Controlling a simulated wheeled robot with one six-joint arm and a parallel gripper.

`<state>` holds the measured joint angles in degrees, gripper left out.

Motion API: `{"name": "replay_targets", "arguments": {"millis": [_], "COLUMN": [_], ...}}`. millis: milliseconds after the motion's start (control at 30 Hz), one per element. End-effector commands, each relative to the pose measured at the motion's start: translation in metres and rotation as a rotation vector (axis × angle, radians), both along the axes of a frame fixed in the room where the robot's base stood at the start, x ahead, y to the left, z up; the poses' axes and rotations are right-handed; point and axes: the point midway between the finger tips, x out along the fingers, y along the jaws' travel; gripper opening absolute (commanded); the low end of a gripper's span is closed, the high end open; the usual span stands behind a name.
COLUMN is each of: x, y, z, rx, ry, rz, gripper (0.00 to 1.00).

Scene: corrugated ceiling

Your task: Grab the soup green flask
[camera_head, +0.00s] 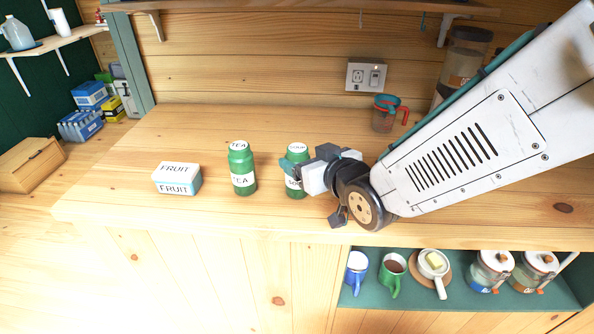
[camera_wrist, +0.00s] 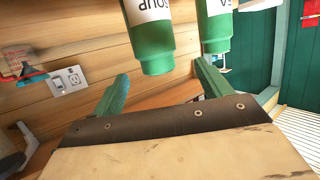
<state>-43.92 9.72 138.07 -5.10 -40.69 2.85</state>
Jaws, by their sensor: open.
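The green soup flask (camera_head: 297,157) stands upright on the wooden counter, with a white SOUP label on its lid and another on its side. My gripper (camera_head: 297,172) is at its right side and partly covers its front in the head view. In the wrist view the soup flask (camera_wrist: 152,42) shows large and inverted, just beyond the two green fingers. The fingers are apart, and my gripper (camera_wrist: 160,86) is open with nothing clearly held. I cannot tell whether a finger touches the flask.
A green TEA flask (camera_head: 241,168) stands close to the left of the soup flask; it also shows in the wrist view (camera_wrist: 215,32). A FRUIT box (camera_head: 177,179) lies further left. A teal and red cup (camera_head: 385,113) stands behind. The counter's front left is clear.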

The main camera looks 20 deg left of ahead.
Motion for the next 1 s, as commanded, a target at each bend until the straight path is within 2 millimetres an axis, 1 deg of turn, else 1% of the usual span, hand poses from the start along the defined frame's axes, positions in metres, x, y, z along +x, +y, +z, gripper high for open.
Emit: {"name": "replay_targets", "arguments": {"millis": [367, 500, 600, 800, 867, 900, 967, 1000], "x": [0.033, 0.044, 0.047, 0.047, 0.047, 0.047, 0.047, 0.047], "y": [0.032, 0.043, 0.046, 0.047, 0.047, 0.047, 0.047, 0.047], "z": [-0.02, -0.024, -0.025, -0.025, -0.025, -0.025, -0.025, -0.025], "rx": [-0.001, 0.0, 0.0, 0.0, 0.0, 0.0, 0.0, 0.0], "ry": [0.002, 0.0, 0.0, 0.0, 0.0, 0.0, 0.0, 0.0], "rz": [-0.002, -0.002, -0.002, -0.002, -0.002, -0.002, -0.002, -0.002], "gripper": [0.77, 0.77, 0.77, 0.77, 0.61, 0.49, 0.33, 0.22]}}
